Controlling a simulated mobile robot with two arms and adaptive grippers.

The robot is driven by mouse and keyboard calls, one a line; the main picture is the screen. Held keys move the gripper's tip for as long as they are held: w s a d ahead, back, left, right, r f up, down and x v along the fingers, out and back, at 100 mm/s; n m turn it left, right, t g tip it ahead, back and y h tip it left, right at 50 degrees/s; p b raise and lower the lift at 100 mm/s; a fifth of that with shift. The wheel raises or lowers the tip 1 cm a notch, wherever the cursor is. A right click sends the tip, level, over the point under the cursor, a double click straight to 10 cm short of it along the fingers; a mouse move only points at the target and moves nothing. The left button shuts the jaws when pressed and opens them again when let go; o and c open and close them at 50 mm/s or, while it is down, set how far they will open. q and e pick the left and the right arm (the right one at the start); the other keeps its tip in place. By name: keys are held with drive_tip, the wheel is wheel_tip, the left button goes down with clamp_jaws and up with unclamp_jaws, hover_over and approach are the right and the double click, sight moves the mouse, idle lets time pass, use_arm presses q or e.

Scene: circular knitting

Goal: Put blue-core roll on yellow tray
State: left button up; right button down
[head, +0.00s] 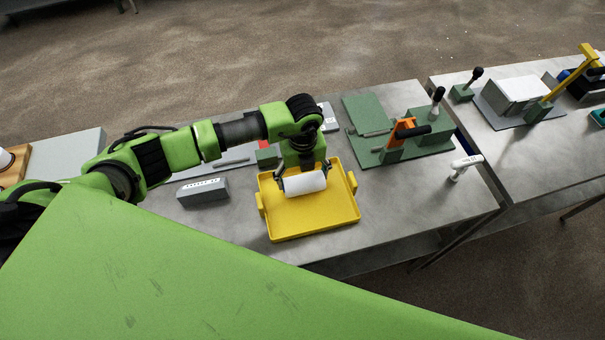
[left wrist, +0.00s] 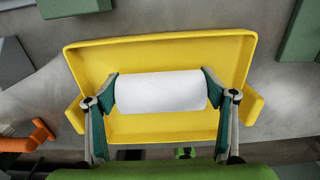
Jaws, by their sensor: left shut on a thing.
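A white roll (head: 305,183) is held crosswise between the fingers of my left gripper (head: 304,184), over the yellow tray (head: 315,223). In the left wrist view the roll (left wrist: 161,92) lies between the two green finger pads of my left gripper (left wrist: 160,92), which press on its ends. The yellow tray (left wrist: 150,48) is behind it, and the roll is within the tray's outline. I cannot tell whether the roll touches the tray floor. The core's colour is hidden by the pads. My right gripper is not in view.
A grey labelled block (head: 203,193) stands left of the tray. Bare metal table (head: 420,194) lies right of the tray.

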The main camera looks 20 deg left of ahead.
use_arm(q)
drive_tip(key=shift+f, duration=0.3)
drive_tip(key=shift+f, duration=0.2)
drive_tip(key=o, duration=1.2)
drive_tip(key=shift+c, duration=0.2)
drive_tip(key=shift+r, duration=0.1)
